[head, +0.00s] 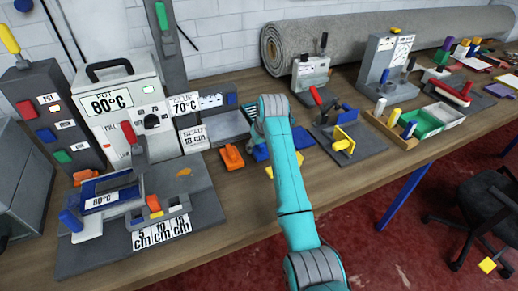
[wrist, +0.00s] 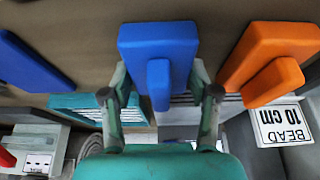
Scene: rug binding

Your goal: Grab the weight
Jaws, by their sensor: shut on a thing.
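A blue weight (wrist: 157,40), a flat block with a raised grip bar, is in the middle of the wrist view. My gripper (wrist: 159,84) is shut on it, with one finger on each side. In the head view the blue weight (head: 261,152) shows only partly beside my teal arm, which hides my fingers. I cannot tell whether it still touches the table. An orange block of similar shape (wrist: 266,62) is to its right in the wrist view, and it also shows in the head view (head: 232,157). Another blue block (wrist: 28,65) is at the left.
A "BEAD 10 cm" label (wrist: 282,121) is near the orange block. A fixture with a red lever (head: 332,118) and yellow handle stands right of my arm. The 80°C heater box (head: 118,100) and press stand at the left. A grey rug roll (head: 385,38) lies behind.

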